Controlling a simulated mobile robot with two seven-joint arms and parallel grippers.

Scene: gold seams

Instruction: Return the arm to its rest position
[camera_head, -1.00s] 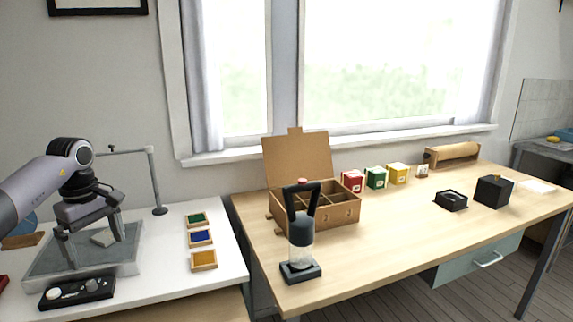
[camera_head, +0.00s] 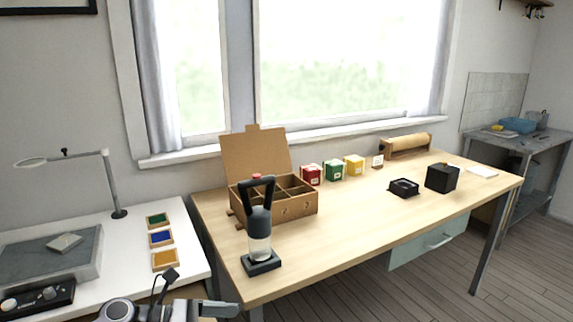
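My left arm shows only at the bottom edge, with a round grey joint, a small black part on a stalk and a pale metal piece that seems to belong to my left gripper (camera_head: 216,309). It is low in front of the white table, and the frame edge cuts it off. I cannot tell if its fingers are open or shut, and I see nothing held. My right gripper is out of view.
The wooden table (camera_head: 350,235) holds an open cardboard box (camera_head: 300,207) and a black-handled tool (camera_head: 259,235).

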